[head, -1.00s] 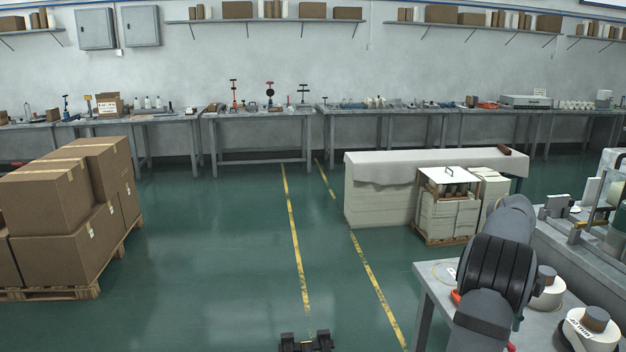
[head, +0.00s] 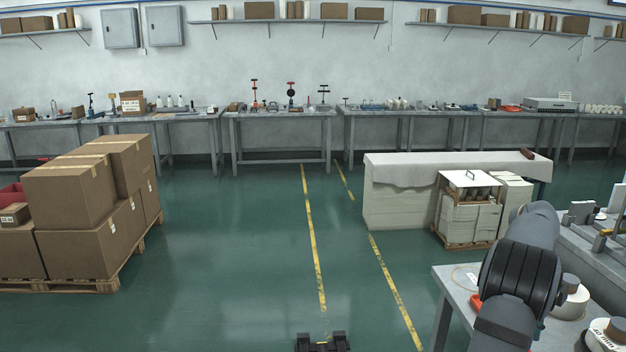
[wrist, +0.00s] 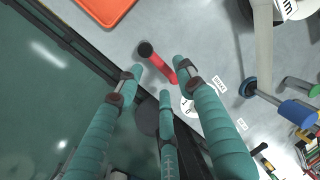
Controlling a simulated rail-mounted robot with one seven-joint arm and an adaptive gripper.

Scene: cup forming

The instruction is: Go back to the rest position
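My gripper (wrist: 160,77) shows in the wrist view with three teal-sleeved fingers. Their tips stand apart and hold nothing, so it is open. It is above a grey worktable (wrist: 115,40) near its edge, with dark green floor to the left. A red handle with a black knob (wrist: 158,60) appears beyond the fingertips; I cannot tell how far below them it is. In the head view my dark arm reaches over the right-hand table (head: 452,284); the gripper itself is not visible there.
In the wrist view, an orange tray (wrist: 104,8) lies at the top and a blue-handled tool (wrist: 298,112) at the right. In the head view, a pallet of cartons (head: 90,215) stands left and a cloth-covered stack (head: 395,205) right of centre. The middle floor is clear.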

